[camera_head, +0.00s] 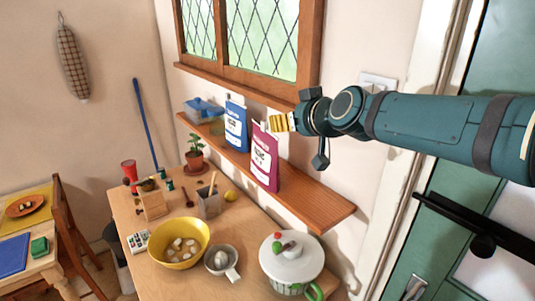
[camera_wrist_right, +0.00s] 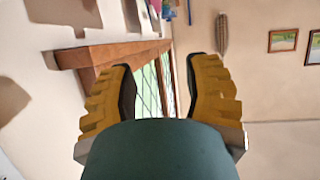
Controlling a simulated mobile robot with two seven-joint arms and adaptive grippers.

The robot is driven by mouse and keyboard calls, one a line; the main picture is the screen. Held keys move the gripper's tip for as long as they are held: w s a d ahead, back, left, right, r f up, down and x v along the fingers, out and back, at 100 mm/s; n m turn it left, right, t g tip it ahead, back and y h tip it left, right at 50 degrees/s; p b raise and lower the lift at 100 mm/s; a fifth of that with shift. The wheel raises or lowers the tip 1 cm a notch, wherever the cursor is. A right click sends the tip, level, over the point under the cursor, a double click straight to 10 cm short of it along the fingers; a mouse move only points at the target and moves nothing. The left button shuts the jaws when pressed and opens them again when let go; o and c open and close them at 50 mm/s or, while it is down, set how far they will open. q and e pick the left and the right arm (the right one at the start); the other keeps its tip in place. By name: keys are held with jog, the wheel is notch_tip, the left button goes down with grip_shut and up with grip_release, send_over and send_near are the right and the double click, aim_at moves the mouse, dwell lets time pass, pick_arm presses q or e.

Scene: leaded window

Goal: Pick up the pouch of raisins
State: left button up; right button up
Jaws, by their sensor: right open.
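Two upright pouches stand on the wooden wall shelf (camera_head: 318,205). One is magenta and white (camera_head: 264,158), the other blue and white (camera_head: 236,126). Their print is too small to read, so I cannot confirm which holds raisins. My right gripper (camera_head: 280,123) comes in from the right, at the height of the magenta pouch's top and just to its right in the picture. It holds nothing. In the right wrist view its two yellow ribbed fingers (camera_wrist_right: 160,88) are spread apart with nothing between them. My left gripper is not in view.
A blue-lidded container (camera_head: 203,108) sits at the shelf's far end; its near end is bare. The window (camera_head: 262,40) and its sill are above. Below, a table holds a yellow bowl (camera_head: 178,243), a lidded pot (camera_head: 291,258) and a potted plant (camera_head: 195,152).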

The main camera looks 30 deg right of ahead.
send_near(266, 122)
jog(key=x, duration=0.3)
jog(key=shift+a+x, duration=0.15)
jog(key=shift+x, duration=0.45)
jog(key=shift+a+x, duration=0.15)
jog(key=shift+x, duration=0.5)
jog(key=b+x, duration=0.1)
jog(key=x, duration=0.1)
jog(key=b+x, duration=0.1)
jog(key=x, duration=0.1)
jog(key=shift+w+d+f, duration=0.25)
jog(key=shift+w+f, duration=0.05)
jog(key=shift+f, duration=0.05)
jog(key=shift+w, duration=0.35)
jog(key=shift+s, duration=0.1)
grip_shut()
